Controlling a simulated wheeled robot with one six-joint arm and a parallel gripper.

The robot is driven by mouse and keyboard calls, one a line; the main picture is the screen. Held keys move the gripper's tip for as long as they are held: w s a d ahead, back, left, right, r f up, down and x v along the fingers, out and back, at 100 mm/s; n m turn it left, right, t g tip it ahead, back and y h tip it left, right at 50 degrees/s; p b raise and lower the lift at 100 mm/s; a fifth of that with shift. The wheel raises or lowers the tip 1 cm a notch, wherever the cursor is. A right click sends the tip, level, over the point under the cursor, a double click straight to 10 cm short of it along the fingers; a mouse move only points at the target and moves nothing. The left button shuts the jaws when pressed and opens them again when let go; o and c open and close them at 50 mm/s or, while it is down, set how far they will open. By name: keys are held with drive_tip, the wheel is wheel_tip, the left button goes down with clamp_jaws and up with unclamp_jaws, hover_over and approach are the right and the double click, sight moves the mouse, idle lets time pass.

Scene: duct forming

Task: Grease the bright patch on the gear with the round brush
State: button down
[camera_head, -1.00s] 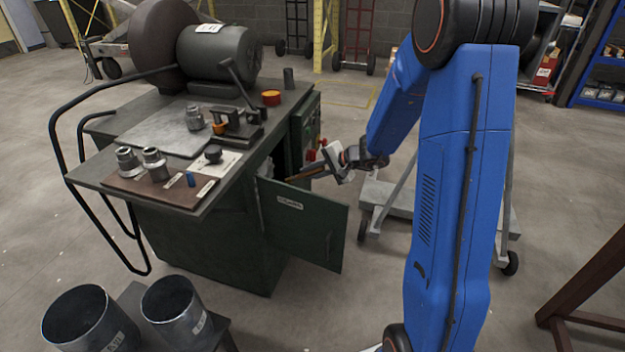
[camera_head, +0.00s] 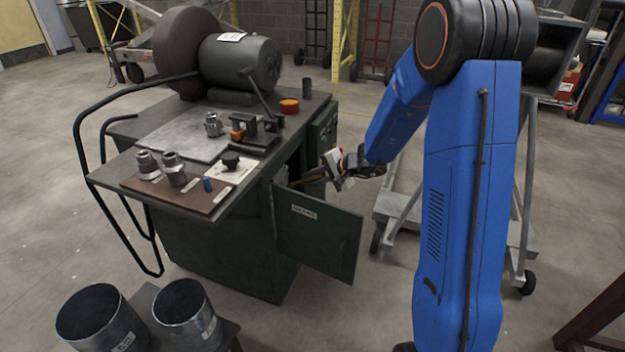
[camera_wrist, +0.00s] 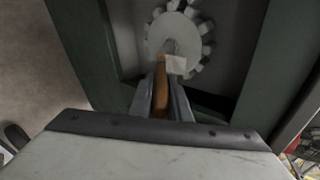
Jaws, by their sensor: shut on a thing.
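My gripper (camera_head: 327,170) is shut on the brush, whose wooden handle (camera_wrist: 161,92) points forward between the fingers in the wrist view. In the head view the handle (camera_head: 312,181) reaches into the open front of the green cabinet, above its open door. The grey toothed gear (camera_wrist: 184,38) stands inside the cabinet, straight ahead of the brush in the wrist view. The brush's far end overlaps the gear's lower middle there; I cannot tell whether it touches. A pale square (camera_wrist: 176,64) shows beside the handle's tip; I cannot tell whether it is the bright patch or a label.
The open cabinet door (camera_head: 318,240) stands just below and in front of my gripper. The bench top (camera_head: 180,135) above carries a grinder motor (camera_head: 240,62) and several fittings. A grey cart (camera_head: 400,208) stands behind my arm. Dark cabinet walls flank the gear.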

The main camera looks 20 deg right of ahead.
drive_tip(key=shift+w+a, duration=0.45)
drive_tip(key=shift+a, duration=0.15)
idle(0.7)
drive_tip(key=shift+r, duration=1.25)
drive_tip(key=w+d, duration=0.2)
drive_tip(key=w, duration=0.1)
drive_tip(key=shift+w+d, duration=0.15)
idle(1.4)
